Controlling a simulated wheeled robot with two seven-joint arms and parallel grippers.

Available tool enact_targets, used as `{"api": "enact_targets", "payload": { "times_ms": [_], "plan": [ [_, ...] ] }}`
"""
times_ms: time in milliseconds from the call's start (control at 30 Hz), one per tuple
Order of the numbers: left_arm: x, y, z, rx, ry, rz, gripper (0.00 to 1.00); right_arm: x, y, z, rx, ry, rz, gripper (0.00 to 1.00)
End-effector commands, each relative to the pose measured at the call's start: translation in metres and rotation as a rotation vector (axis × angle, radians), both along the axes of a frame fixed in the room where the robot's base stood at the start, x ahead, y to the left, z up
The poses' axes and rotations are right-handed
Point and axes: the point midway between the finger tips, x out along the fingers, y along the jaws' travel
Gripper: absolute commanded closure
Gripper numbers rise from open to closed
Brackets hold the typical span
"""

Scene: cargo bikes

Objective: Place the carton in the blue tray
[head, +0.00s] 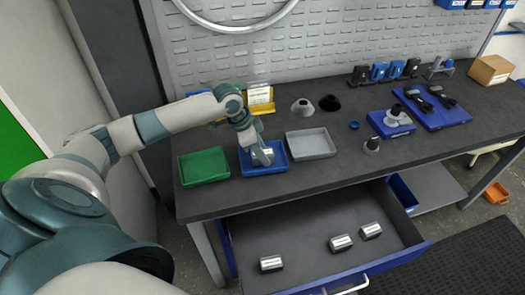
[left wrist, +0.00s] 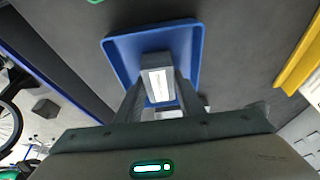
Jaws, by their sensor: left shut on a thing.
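The carton (left wrist: 158,84), a small grey box with a white label, is between the fingers of my left gripper (left wrist: 155,98). In the head view my left gripper (head: 262,156) points down over the blue tray (head: 274,169), and the carton shows as a small light patch at its fingertips. In the left wrist view the blue tray (left wrist: 190,38) lies around and behind the carton. The carton is within the tray's outline; I cannot tell whether it touches the tray's floor. My right gripper is not in view.
A green tray (head: 204,166) stands left of the blue tray and a grey tray (head: 311,144) right of it, both empty. An open drawer (head: 325,250) below holds several labelled small boxes. A brown cardboard box (head: 490,69) stands at the bench's far right.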

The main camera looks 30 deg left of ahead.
Motion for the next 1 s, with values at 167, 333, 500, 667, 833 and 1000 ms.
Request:
{"api": "enact_targets", "payload": {
  "times_ms": [167,333,500,667,833,1000],
  "plan": [
    [0.000,0.000,0.000,0.000,0.000,0.000,0.89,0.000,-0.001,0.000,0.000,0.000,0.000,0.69],
    [0.000,0.000,-0.002,0.000,0.000,0.000,0.49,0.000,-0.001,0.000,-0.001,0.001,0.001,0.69],
    [0.000,0.000,-0.002,0.000,0.000,0.000,0.47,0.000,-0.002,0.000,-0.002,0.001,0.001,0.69],
    [0.000,0.000,-0.002,0.000,0.000,0.000,0.47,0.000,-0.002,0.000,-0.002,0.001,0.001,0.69],
    [-0.001,0.002,0.004,0.000,-0.001,0.000,0.47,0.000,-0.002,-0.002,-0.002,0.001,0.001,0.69],
    [-0.005,0.007,0.021,0.001,-0.003,-0.001,0.47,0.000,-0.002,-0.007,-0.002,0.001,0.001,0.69]
  ]
}}
